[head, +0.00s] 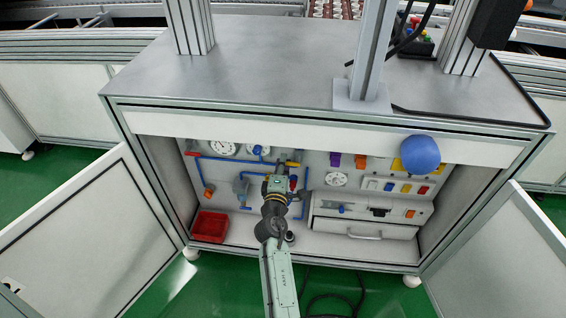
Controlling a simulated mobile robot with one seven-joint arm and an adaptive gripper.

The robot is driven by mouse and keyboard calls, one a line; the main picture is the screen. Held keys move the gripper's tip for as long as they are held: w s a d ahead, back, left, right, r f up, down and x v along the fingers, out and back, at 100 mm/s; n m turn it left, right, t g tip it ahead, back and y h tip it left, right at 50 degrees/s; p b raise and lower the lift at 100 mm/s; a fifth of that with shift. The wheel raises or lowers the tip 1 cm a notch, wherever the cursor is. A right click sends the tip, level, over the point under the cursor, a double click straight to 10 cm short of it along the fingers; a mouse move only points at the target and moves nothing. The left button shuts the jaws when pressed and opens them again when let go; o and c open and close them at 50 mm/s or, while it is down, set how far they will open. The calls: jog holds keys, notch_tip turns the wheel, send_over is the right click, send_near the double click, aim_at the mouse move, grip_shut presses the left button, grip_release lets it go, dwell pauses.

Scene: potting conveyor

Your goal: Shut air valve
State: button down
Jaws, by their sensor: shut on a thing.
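My gripper (280,176) reaches into the open cabinet, up against the back panel (320,160) with its blue pipes. It is shut on a small part of the valve fittings there. A yellow handle (293,163) shows right at its fingertips, pointing sideways, and looks like the air valve's lever. A red-and-blue fitting (293,182) sits just to the right of my gripper. My gripper and wrist hide the valve body and the exact contact, so I cannot tell how far the handle is turned.
A red bin (209,227) stands on the cabinet floor at left. Round gauges (222,148), a switch panel (395,186) and a drawer (364,229) fill the back. Open doors (90,235) (495,250) flank the opening. A blue ball-like object (420,154) is at upper right.

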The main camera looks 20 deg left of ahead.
dwell(0.3)
jog(key=c, duration=1.6)
grip_release()
jog(key=v, duration=0.7)
jog(key=shift+s, duration=0.25)
jog(key=shift+d, duration=0.1)
